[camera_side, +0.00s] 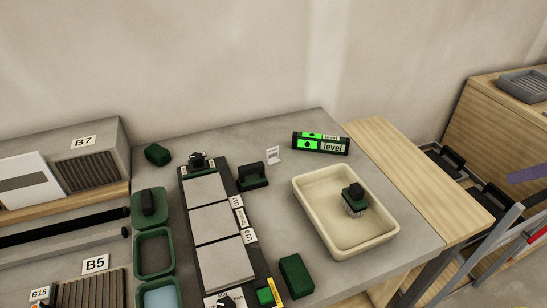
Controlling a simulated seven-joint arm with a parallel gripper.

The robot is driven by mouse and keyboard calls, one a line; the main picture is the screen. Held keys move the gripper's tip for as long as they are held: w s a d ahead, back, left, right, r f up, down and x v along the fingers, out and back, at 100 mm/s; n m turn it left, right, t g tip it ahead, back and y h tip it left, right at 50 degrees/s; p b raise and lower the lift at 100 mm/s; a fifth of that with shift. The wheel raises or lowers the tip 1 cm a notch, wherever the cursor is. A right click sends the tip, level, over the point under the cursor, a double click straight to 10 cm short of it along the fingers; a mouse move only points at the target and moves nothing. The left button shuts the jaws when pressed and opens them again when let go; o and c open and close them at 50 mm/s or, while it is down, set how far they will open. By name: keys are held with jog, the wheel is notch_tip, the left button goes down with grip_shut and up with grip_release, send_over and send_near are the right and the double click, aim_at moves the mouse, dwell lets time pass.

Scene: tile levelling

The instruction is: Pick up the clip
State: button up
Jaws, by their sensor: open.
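A small white upright piece (273,155), which looks like the clip, stands on the grey table near the back. It is right of a dark green block with a black top (252,177) and left of the level. Its fine shape is too small to tell. Three grey tiles (214,223) lie in a row on a dark base left of it, with small white labels along the right side. My gripper is not in view, so its place relative to the clip cannot be seen.
A black and green level (320,143) lies at the back. A cream tray (303,205) on the right holds a dark-topped tool (354,199). Green bins (137,233) line the left. A green block (296,276) lies in front. The table between the clip and tray is clear.

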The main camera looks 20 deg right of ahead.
jog(key=w+a+r, duration=0.2)
jog(key=w+r, duration=0.6)
jog(key=w, duration=0.2)
jog(key=n+g, duration=0.2)
jog(key=n, duration=0.1)
send_over(273, 149)
jog(key=s, duration=0.2)
jog(key=shift+y, duration=0.4)
notch_tip(273, 149, down, 25)
jog(key=shift+w+f, duration=0.1)
jog(key=shift+f, duration=0.05)
jog(key=shift+s+x, duration=0.2)
jog(key=shift+x, duration=2.65)
jog(key=shift+d+f, duration=0.1)
jog(key=shift+d, duration=0.05)
